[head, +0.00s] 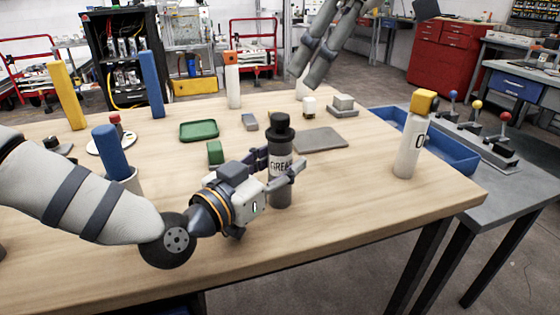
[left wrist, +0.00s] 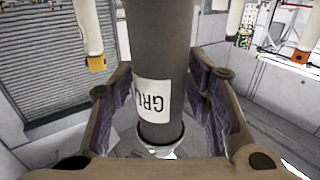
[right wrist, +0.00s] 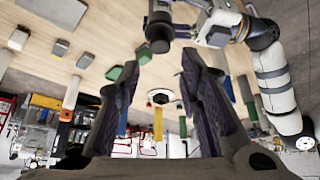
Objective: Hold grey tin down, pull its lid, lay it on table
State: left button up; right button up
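The grey tin (head: 281,190) stands upright on the wooden table (head: 340,205), with a white lettered label and a black knobbed lid (head: 280,127) on top. My left gripper (head: 278,166) is low at the tin, one finger on each side. In the left wrist view the tin (left wrist: 162,45) runs between the spread fingers (left wrist: 160,78), with small gaps seeming to show beside it; contact is unclear. My right gripper (right wrist: 160,62) is open and empty, away from the tin. The tin's lid (right wrist: 158,46) shows beyond its fingertips. In the head view only my right arm shows, at the top.
A white bottle with a yellow top (head: 407,140) stands at right. A flat grey plate (head: 320,139) lies behind the tin, with bare table around it. A green block (head: 215,153) and green tray (head: 199,131) lie to the left. A blue bin (head: 455,152) is beyond the table's right edge.

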pick_arm(q)
jog(key=c, duration=0.6)
pick_arm(e)
jog(key=o, duration=0.7)
jog(key=shift+o, duration=0.2)
jog(key=m+t+h, duration=0.2)
jog(key=m+h, duration=0.4)
jog(key=m, duration=0.7)
send_near(281, 116)
jog(key=shift+m, duration=0.3)
jog(key=x, duration=1)
jog(key=shift+w+f, duration=0.1)
